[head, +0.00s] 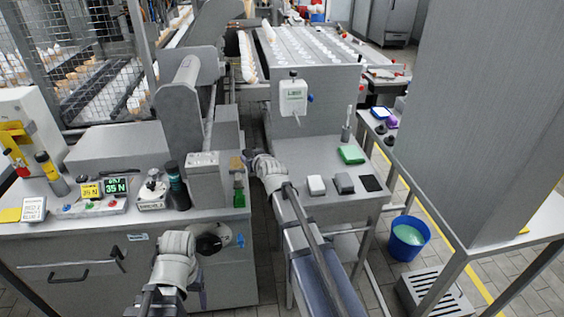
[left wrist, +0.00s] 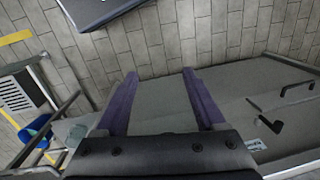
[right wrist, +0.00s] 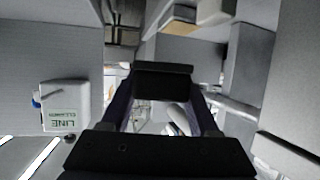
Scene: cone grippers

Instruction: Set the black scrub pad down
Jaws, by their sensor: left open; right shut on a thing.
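My right gripper (head: 248,160) is over the gap between the left machine bench and the grey side table. In the right wrist view its fingers (right wrist: 163,95) are shut on a dark block, the black scrub pad (right wrist: 163,80), held across the fingertips. In the head view the held pad is too small to make out. My left gripper (head: 212,241) is open in front of the left bench. The left wrist view shows its purple fingers (left wrist: 160,85) apart with nothing between them.
The side table (head: 320,152) bears a white block (head: 316,186), a grey block (head: 344,183), a flat black rectangle (head: 371,183) and a green block (head: 351,155). A white box (head: 293,97) hangs above it. A blue bucket (head: 408,238) stands on the floor at right.

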